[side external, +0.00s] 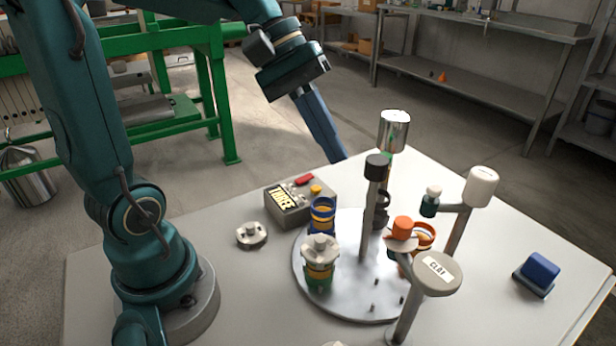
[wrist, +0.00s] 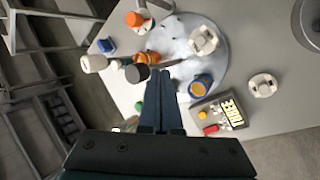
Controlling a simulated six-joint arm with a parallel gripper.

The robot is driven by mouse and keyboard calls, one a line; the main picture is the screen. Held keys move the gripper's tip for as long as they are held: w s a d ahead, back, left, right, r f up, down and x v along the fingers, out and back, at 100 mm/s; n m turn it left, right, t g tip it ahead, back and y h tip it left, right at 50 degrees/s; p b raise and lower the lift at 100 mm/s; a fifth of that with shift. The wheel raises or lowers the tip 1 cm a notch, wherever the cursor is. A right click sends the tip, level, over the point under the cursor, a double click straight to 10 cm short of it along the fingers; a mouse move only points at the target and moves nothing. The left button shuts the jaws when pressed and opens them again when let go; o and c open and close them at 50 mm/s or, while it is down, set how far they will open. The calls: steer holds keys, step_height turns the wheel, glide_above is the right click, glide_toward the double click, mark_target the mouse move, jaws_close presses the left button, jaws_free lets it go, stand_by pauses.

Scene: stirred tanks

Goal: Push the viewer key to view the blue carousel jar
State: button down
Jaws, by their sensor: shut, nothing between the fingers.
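The blue jar (side external: 322,214), with a yellow-orange band, stands open on the round metal carousel (side external: 303,268); in the wrist view it (wrist: 201,85) is right of my fingers. A dark grey box (side external: 288,211) beside the carousel has a display reading "THREE" (side external: 283,200), a red key (side external: 304,180) and a yellow button (side external: 316,189). The box also shows in the wrist view (wrist: 222,112). No label shows which is the viewer key. My gripper (side external: 341,157) is shut and empty, pointing down near the table's far edge, behind the box and carousel.
A loose lid (side external: 251,235) and blue block (side external: 541,267) lie apart.

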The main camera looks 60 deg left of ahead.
steer(key=w+a+f+n+t+h, duration=0.1)
steer(key=w+a+n+h, duration=0.1)
steer(key=w+a+n, duration=0.4)
steer(key=n+t, duration=0.1)
glide_above(316, 190)
steer(key=a, duration=0.2)
step_height(316, 190, down, 3)
steer(key=shift+s+d, duration=0.1)
steer(key=shift+f, duration=4.45)
steer(key=shift+f, duration=0.2)
steer(key=shift+f, duration=0.2)
